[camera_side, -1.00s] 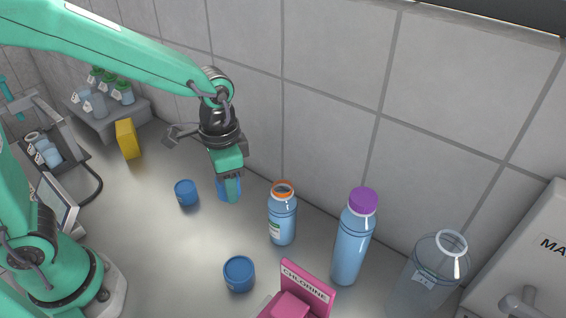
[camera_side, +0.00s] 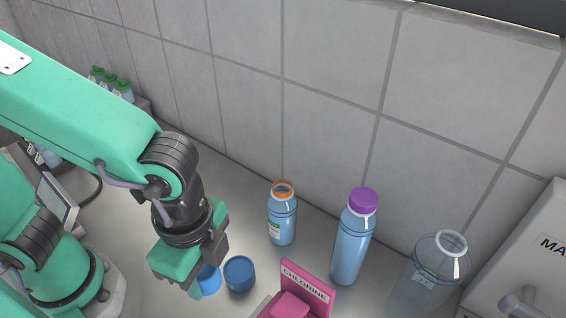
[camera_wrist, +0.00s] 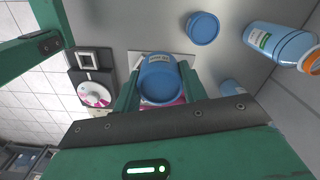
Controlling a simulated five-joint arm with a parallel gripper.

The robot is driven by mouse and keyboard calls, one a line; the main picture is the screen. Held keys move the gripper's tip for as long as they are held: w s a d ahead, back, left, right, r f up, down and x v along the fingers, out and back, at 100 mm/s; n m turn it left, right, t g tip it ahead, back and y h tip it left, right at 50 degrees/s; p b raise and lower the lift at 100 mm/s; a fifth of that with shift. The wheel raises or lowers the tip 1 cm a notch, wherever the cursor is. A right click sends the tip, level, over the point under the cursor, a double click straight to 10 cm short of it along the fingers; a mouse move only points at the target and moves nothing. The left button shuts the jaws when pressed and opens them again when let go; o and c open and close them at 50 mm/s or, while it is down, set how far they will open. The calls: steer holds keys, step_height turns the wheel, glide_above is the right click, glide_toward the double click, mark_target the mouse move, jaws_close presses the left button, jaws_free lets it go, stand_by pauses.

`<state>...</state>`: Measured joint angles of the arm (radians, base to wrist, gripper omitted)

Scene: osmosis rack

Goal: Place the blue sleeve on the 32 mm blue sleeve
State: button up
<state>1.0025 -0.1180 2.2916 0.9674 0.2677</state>
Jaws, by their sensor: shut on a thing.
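My gripper (camera_side: 200,285) is shut on a blue sleeve (camera_side: 210,280), which shows partly behind the fingers in the side view. In the wrist view the held sleeve (camera_wrist: 160,80) sits between the two green fingers and carries a small label too small to read. Another blue sleeve (camera_side: 239,273) stands on the bench just right of the held one; in the wrist view a blue sleeve (camera_wrist: 203,28) lies apart, above and to the right. I cannot tell which one is the 32 mm sleeve. Whether the held sleeve touches the bench cannot be told.
A blue bottle with an orange neck ring (camera_side: 282,215), a purple-capped bottle (camera_side: 354,235) and a clear bottle (camera_side: 430,280) stand to the right. The pink chlorine box (camera_side: 300,293) is close at the front. A tiled wall (camera_side: 300,110) rises behind.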

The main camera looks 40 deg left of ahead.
steer(key=shift+s+d+r+m, duration=0.15)
steer(key=shift+s+m, duration=0.15)
steer(key=shift+s, duration=0.35)
steer(key=shift+s+d+f+m, duration=0.1)
steer(key=shift+s+m, duration=0.2)
steer(key=shift+s, duration=0.35)
glide_above(239, 269)
step_height(239, 269, down, 7)
steer(key=shift+r, duration=0.1)
steer(key=shift+f, duration=2.05)
steer(key=shift+f, duration=0.15)
steer(key=o, duration=1)
steer(key=shift+r, duration=0.2)
